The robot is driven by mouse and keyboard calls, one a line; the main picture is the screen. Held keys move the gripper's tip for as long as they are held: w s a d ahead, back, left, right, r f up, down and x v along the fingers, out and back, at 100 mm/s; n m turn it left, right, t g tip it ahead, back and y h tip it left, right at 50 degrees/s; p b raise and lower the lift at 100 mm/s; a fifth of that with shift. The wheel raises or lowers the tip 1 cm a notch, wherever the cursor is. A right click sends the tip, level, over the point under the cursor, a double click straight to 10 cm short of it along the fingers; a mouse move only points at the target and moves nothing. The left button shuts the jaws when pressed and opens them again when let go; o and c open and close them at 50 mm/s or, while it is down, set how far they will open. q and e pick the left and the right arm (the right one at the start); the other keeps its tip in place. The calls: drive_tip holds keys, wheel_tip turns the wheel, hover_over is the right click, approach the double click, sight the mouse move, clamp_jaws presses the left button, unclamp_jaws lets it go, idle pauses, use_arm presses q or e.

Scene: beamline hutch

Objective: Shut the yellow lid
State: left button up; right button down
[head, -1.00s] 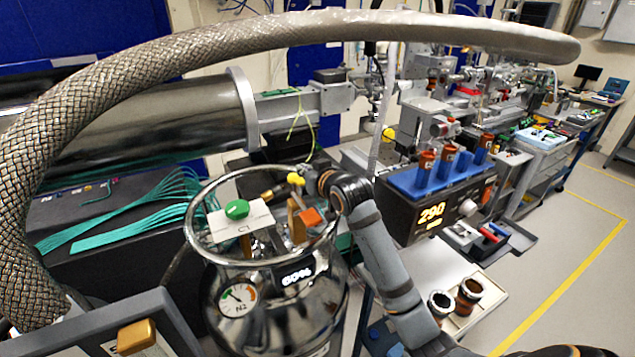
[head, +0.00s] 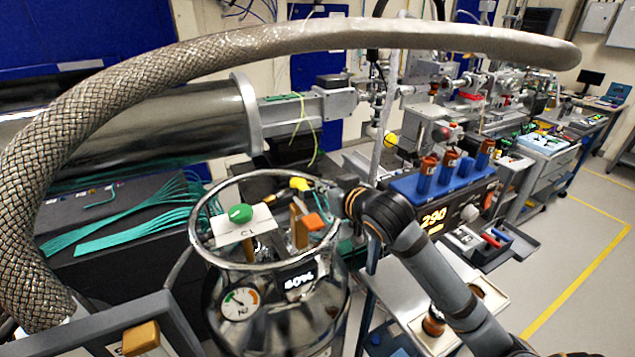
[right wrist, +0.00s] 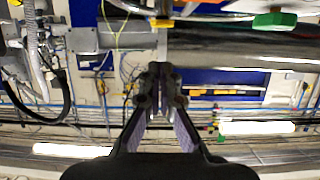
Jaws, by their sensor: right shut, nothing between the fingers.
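A small yellow piece (head: 300,184) shows at the back of the open mouth of a glossy metal dewar (head: 275,315) in the head view. I cannot tell for sure whether it is the yellow lid, or how far open it stands. A yellow piece (right wrist: 160,22) also shows near the top of the right wrist view, apart from the fingertips. In the right wrist view my right gripper (right wrist: 160,72) is shut and empty. My left gripper is not in view.
A green knob (head: 240,213) on a white card and an orange block (head: 314,222) stand at the dewar's mouth. A braided hose (head: 110,115) arches overhead. A grey panel with a gold handle (head: 138,338) is at lower left. A blue rack (head: 445,182) stands right.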

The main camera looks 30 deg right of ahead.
wheel_tip(320, 180, up, 4)
drive_tip(key=p, duration=0.7)
hover_over(300, 185)
drive_tip(key=s, duration=0.3)
wheel_tip(300, 185, down, 4)
use_arm(q)
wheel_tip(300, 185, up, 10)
drive_tip(key=p, duration=0.1)
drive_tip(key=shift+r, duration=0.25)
use_arm(e)
drive_tip(key=shift+g, duration=0.3)
drive_tip(key=f, duration=0.4)
drive_tip(key=shift+s+d, duration=0.35)
drive_tip(key=shift+s, duration=0.05)
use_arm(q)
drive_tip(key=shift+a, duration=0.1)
use_arm(e)
drive_tip(key=shift+w, duration=0.15)
